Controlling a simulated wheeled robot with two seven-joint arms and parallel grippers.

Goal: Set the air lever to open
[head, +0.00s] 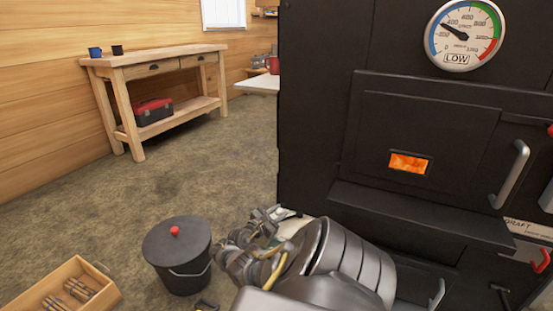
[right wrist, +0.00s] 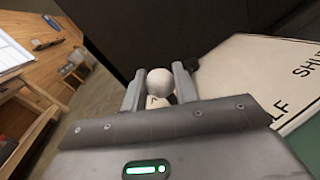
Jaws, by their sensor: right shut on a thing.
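The air lever's pale ball knob (right wrist: 158,81) sits between the two fingers of my right gripper (right wrist: 157,90) in the right wrist view. The gripper is shut on it. A cream label plate (right wrist: 245,72) lies to the right, with "SHUT" at its far right and part of "HALF" nearer. No "OPEN" word shows. In the head view my right gripper (head: 266,220) is low beside the black evaporator's left side (head: 308,120); my arm hides the knob and most of the plate there. My left gripper is not in view.
A black lidded bucket (head: 178,255) stands on the floor just left of my right gripper. A wooden crate (head: 98,292) is at bottom left. A wooden workbench (head: 150,60) stands at the back. The firebox front has a handle (head: 511,175) and a gauge (head: 464,35) marked LOW.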

